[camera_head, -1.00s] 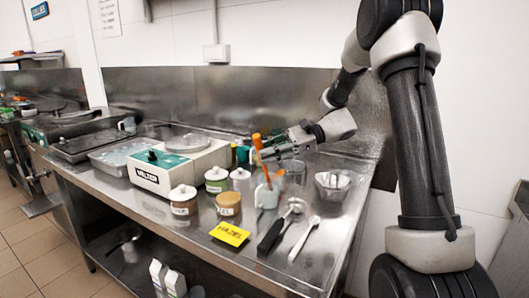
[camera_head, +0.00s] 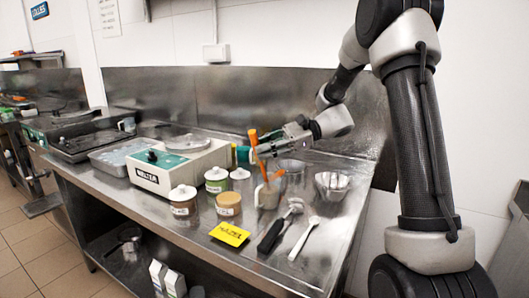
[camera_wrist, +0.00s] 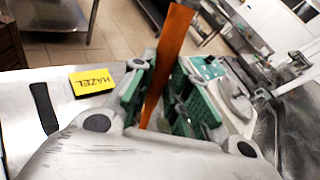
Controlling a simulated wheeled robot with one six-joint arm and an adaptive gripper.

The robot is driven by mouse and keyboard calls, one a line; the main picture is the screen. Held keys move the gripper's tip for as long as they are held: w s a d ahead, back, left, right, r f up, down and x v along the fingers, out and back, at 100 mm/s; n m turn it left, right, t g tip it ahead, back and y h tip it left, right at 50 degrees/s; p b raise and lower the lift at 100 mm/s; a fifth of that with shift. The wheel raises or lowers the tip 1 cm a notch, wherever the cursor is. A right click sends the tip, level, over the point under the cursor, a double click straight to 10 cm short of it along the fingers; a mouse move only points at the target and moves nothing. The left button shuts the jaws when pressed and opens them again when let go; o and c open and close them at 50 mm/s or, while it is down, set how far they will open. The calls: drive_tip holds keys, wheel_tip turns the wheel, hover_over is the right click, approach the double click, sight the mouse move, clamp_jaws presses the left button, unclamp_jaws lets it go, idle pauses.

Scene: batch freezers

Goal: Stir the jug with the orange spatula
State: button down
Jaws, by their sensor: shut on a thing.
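The orange spatula (camera_head: 253,137) stands steeply, leaning a little, with its lower part going down into the mouth of a pale jug (camera_head: 268,195). My gripper (camera_head: 260,152) is shut on the spatula just above the jug. In the wrist view the orange spatula (camera_wrist: 168,50) runs between the green-padded fingers of my gripper (camera_wrist: 160,95). The spatula's lower end is hidden inside the jug, and the jug's contents cannot be made out.
White-lidded jars (camera_head: 183,199) stand left of the jug. A yellow HAZEL card (camera_head: 230,234), a dark-handled scoop (camera_head: 272,234) and a white spoon (camera_head: 303,238) lie in front.

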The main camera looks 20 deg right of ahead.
wheel_tip(320, 180, up, 6)
drive_tip(key=s+a, duration=0.1)
drive_tip(key=shift+s+a+f, duration=0.2)
drive_tip(key=shift+s+a, duration=0.15)
idle(0.8)
wheel_tip(320, 180, up, 5)
idle(0.5)
idle(0.5)
